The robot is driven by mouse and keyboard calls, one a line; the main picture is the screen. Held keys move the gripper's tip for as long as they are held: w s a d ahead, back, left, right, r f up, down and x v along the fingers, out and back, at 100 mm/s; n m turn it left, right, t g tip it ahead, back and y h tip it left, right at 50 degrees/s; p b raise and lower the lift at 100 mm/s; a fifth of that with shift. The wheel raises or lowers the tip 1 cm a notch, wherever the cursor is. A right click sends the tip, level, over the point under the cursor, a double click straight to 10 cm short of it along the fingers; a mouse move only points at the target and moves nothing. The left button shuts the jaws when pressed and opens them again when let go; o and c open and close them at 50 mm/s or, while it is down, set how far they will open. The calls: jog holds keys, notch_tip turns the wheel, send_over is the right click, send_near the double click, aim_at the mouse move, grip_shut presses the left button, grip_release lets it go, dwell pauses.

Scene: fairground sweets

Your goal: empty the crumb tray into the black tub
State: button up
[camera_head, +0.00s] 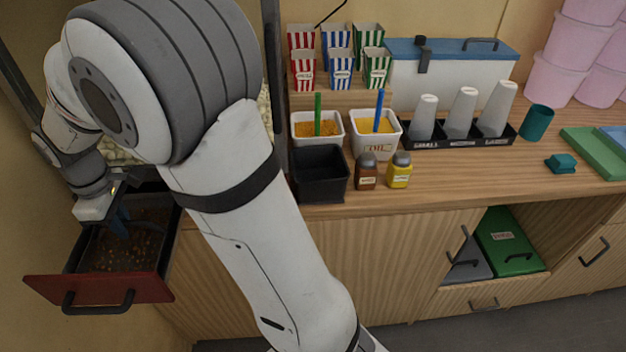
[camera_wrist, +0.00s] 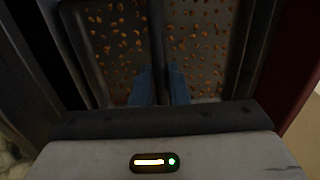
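The crumb tray (camera_head: 150,243) is a dark tray strewn with orange-brown crumbs, inside a pulled-out drawer with a red front at the lower left. It also shows in the wrist view (camera_wrist: 208,62), with a dark bar running across its middle. My gripper (camera_head: 120,222) points down into it. In the wrist view its blue fingers (camera_wrist: 161,84) stand a narrow gap apart on either side of the bar, which appears to fill the gap. The grip's lower part is dark. The black tub (camera_head: 320,174) stands on the counter to the right, open on top; its inside looks empty.
Behind the tub are two white containers with a green (camera_head: 317,115) and a blue scoop (camera_head: 379,110). A brown (camera_head: 366,173) and a yellow shaker (camera_head: 399,172) stand right of the tub. My arm crosses the space between drawer and tub. Drawer handle (camera_head: 98,301) juts forward.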

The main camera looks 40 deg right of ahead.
grip_shut()
notch_tip(320, 180, up, 11)
jog(key=p, duration=0.8)
dwell(0.3)
dwell(0.5)
